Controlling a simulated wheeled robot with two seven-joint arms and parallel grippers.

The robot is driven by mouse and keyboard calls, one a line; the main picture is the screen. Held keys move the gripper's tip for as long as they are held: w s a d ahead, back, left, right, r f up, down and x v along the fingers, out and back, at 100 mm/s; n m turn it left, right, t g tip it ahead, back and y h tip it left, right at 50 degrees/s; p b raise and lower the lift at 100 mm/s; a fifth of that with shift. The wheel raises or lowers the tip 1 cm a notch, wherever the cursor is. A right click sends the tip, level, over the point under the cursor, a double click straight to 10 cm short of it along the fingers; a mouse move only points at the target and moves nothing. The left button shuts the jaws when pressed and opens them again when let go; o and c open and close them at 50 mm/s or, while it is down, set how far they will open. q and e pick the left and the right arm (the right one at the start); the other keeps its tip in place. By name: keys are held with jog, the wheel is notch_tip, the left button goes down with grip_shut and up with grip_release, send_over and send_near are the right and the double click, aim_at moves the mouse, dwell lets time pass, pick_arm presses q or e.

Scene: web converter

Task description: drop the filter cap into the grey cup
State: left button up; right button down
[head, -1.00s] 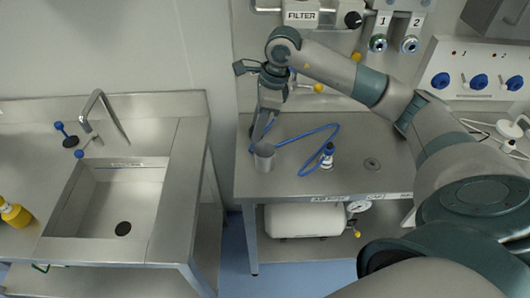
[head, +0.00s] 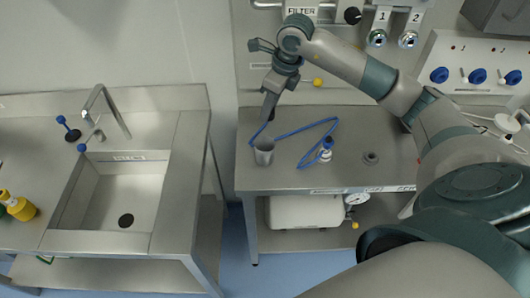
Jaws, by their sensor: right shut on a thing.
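The grey cup (head: 264,153) stands upright near the front left of the steel table on the right. My right gripper (head: 269,116) points down above and slightly behind the cup, apart from its rim. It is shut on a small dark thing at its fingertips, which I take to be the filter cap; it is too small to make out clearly. The inside of the cup is hard to see from here. My left gripper is not in view.
A blue hose (head: 304,128) loops over the table beside the cup to a blue-and-white fitting (head: 325,152). A grey round fitting (head: 371,158) sits further right. A sink bench (head: 126,195) with a yellow bottle (head: 20,207) stands left, across a gap.

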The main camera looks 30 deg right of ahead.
aim_at(270, 120)
jog(key=shift+s+d+b+x, duration=0.1)
jog(key=shift+s+b+x, duration=0.15)
jog(key=shift+x, duration=0.6)
jog(key=shift+s+d+b+x, duration=0.1)
jog(key=shift+b+x, duration=0.25)
jog(key=shift+x, duration=0.55)
jog(key=shift+s+d+b+x, duration=0.1)
jog(key=shift+s+b+x, duration=0.15)
jog(key=shift+x, duration=0.6)
jog(key=shift+f, duration=0.2)
jog(key=c, duration=1.3)
grip_release()
jog(key=shift+o, duration=0.2)
jog(key=shift+r, duration=0.15)
jog(key=shift+d+r+b, duration=0.1)
jog(key=shift+r+b, duration=0.35)
jog(key=shift+r, duration=0.1)
jog(key=b+v, duration=0.5)
jog(key=v, duration=1.1)
jog(key=shift+s, duration=0.2)
